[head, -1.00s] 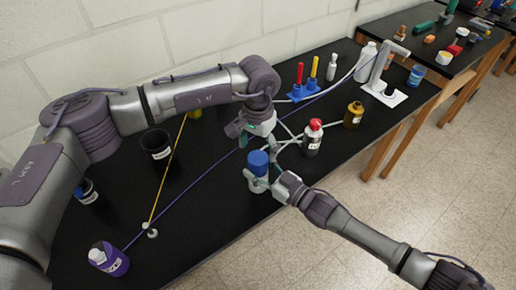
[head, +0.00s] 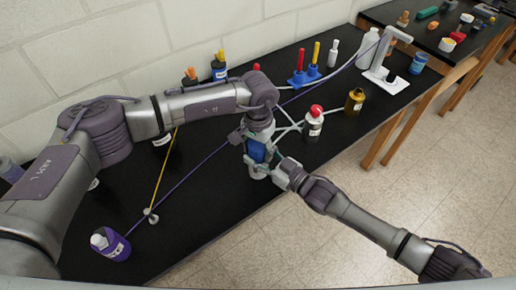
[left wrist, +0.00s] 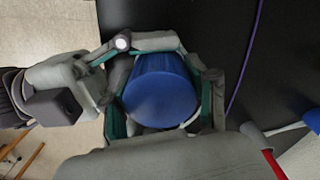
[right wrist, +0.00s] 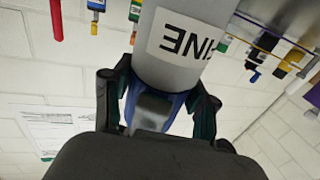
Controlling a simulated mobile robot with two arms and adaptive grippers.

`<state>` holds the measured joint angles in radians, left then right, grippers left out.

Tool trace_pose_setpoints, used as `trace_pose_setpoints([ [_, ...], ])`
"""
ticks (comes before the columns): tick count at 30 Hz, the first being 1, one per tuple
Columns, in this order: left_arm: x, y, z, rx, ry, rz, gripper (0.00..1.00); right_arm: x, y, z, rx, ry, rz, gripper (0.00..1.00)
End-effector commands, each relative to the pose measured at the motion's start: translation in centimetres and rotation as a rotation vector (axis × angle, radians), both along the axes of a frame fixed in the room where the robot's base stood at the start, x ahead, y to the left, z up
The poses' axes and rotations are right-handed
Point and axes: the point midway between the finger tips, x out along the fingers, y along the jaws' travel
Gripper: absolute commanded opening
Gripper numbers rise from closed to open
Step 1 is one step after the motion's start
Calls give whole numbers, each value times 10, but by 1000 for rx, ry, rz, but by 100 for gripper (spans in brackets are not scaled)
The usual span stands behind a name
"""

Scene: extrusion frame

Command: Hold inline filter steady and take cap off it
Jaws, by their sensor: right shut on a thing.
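The inline filter (head: 257,172) is a pale upright cylinder with a blue cap (head: 256,151) on top. My right gripper (head: 267,168) is shut on the filter's body from the right side. In the right wrist view the grey body (right wrist: 178,62) shows an upside-down label, with blue below it. My left gripper (head: 257,143) is over the cap from above. In the left wrist view the blue cap (left wrist: 160,92) sits between its two spread fingers; I cannot tell whether the pads touch it. Most of the filter body is hidden by the grippers in the head view.
A red-capped bottle (head: 313,122) stands close on the right, with an amber bottle (head: 354,101) beyond. A purple cord (head: 190,180) and a yellow cord (head: 165,175) cross the black table. The front table edge is near the filter.

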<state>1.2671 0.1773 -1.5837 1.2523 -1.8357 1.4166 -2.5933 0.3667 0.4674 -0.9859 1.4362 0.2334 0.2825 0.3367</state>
Motion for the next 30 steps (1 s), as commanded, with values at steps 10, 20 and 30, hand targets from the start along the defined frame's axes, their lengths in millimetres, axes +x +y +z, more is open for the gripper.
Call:
trace_pose_setpoints([
  [10, 0, 1, 0, 2, -1, 57, 15, 0, 0, 0, 0, 0, 0, 0],
  [20, 0, 1, 0, 2, -1, 297, 15, 0, 0, 0, 0, 0, -1, 0],
  [30, 0, 1, 0, 2, -1, 294, 81, 0, 0, 0, 0, 0, -1, 0],
])
